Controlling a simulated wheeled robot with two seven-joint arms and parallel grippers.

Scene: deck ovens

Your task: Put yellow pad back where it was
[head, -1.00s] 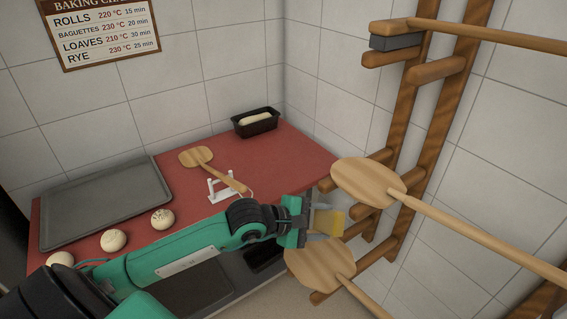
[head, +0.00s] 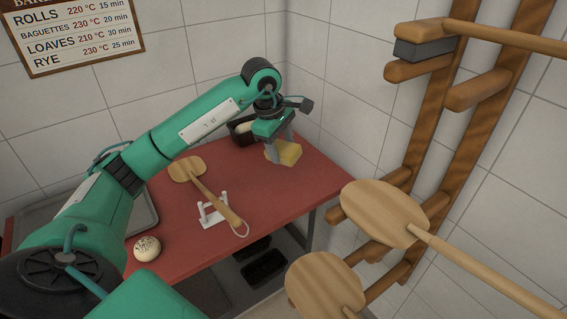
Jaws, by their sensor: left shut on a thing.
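The yellow pad (head: 287,153) is a small block between the fingers of my left gripper (head: 282,146). The gripper points down and is shut on the pad, over the back right part of the red counter (head: 290,190). I cannot tell whether the pad touches the counter. My right gripper is not in view.
A dark loaf tin (head: 240,137) stands behind my arm, partly hidden. A wooden peel (head: 188,170) leans on a white stand (head: 212,210). A speckled roll (head: 147,248) and a grey tray (head: 146,214) are at left. A wooden wall rack (head: 425,130) holds long-handled peels (head: 385,212) at right.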

